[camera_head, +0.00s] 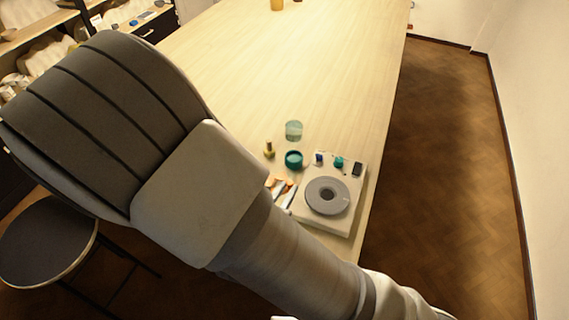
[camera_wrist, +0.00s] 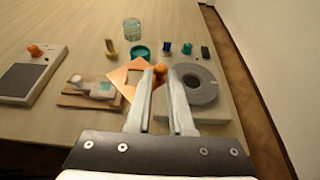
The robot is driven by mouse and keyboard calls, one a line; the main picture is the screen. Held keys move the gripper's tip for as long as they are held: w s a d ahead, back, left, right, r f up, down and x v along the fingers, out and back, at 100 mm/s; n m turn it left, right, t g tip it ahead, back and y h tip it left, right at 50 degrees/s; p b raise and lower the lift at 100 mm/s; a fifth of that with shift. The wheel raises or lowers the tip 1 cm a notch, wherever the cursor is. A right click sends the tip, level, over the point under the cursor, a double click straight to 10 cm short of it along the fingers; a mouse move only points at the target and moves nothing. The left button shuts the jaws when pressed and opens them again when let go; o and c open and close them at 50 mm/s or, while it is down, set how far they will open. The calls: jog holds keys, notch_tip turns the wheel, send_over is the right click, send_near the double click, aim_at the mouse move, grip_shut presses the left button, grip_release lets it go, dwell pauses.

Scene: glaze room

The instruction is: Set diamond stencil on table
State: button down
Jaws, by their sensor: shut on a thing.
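The stencil is an orange plate (camera_wrist: 117,78) with a diamond-shaped cut-out and a round orange knob (camera_wrist: 160,71). My gripper (camera_wrist: 160,75) is shut on the knob in the wrist view. The plate reaches out to the left of the fingers, and they hide part of it. I cannot tell whether it touches the table (camera_wrist: 75,30) or hangs just above it. In the head view my arm hides the gripper and most of the stencil; only small orange bits (camera_head: 272,181) show beside the arm.
A white device with a grey ring (camera_wrist: 203,84) stands close at right. A board with a pale block (camera_wrist: 101,90) lies at left, with a grey-padded device (camera_wrist: 28,80) beyond. A teal jar (camera_wrist: 141,51), clear glass (camera_wrist: 132,29) and small yellow-green piece (camera_wrist: 111,49) stand behind.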

jog(key=shift+s+d+r+p, duration=0.3)
jog(key=shift+p, duration=0.7)
jog(key=shift+s+d, duration=0.1)
jog(key=shift+m+g+h, duration=0.4)
jog(key=shift+m+h, duration=0.1)
jog(key=shift+m, duration=0.1)
jog(key=w+d, duration=0.1)
jog(key=w, duration=0.1)
jog(key=w+d+f+b, duration=0.1)
jog(key=w+d, duration=0.1)
jog(key=w+d+b, duration=0.1)
jog(key=w+d, duration=0.1)
jog(key=w, duration=0.1)
jog(key=shift+d+f, duration=0.2)
jog(key=shift+f, duration=0.05)
jog(key=w+d+h+b, duration=0.1)
jog(key=w+d+b, duration=0.2)
jog(key=w+d, duration=0.3)
jog(key=d, duration=0.3)
jog(key=shift+r+m, duration=0.4)
jog(key=shift+s, duration=0.1)
